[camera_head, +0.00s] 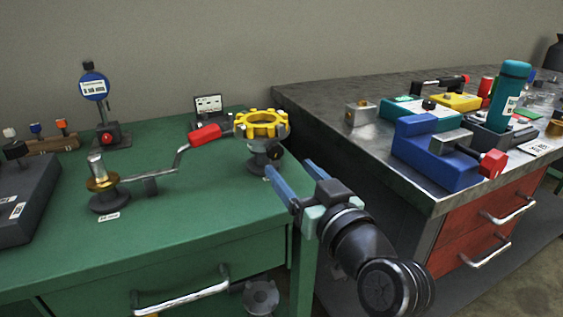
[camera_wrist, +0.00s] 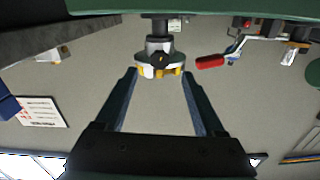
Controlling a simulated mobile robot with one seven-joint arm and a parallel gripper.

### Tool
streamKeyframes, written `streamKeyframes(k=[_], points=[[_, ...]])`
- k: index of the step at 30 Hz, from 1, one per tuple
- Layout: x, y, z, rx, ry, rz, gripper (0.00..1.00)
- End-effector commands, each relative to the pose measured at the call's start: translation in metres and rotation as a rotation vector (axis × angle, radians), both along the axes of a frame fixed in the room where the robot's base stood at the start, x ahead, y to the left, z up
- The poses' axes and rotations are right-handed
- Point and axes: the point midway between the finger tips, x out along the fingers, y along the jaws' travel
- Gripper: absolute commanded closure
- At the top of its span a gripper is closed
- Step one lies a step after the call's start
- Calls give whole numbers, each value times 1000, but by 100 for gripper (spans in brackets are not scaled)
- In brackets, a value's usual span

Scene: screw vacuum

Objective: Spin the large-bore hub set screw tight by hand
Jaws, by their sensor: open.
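A grey hub (camera_head: 262,160) with a yellow notched handwheel (camera_head: 262,124) on top stands on the green bench near its right edge. A small black knob (camera_head: 276,152), which looks like the set screw, sticks out of the hub's side below the wheel. In the wrist view, which is upside down, the black knob (camera_wrist: 159,60) faces the camera between the fingertips, with the grey hub (camera_wrist: 158,30) behind. My gripper (camera_head: 290,167) is open and empty, in front of the hub at its lower right. Its blue-grey fingers (camera_wrist: 160,73) are apart from the knob. The knob's thread is hidden.
A crank with a red handle (camera_head: 205,134) reaches close to the wheel's left side. A dial gauge (camera_head: 95,86) stands at the back left. A steel bench (camera_head: 330,95) with a blue vise (camera_head: 425,155) lies to the right. The green bench's front is mostly clear.

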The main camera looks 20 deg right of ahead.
Motion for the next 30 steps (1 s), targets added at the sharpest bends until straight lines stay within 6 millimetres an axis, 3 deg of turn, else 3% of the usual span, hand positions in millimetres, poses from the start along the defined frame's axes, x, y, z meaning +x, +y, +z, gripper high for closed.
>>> streamKeyframes(k=[3, 9, 21, 30], points=[[24, 2, -1, -1, -1, 2, 29], [48, 2, 0, -1, -2, 1, 29], [55, 2, 0, 0, -1, 0, 29], [55, 2, 0, 0, -1, 0, 81]])
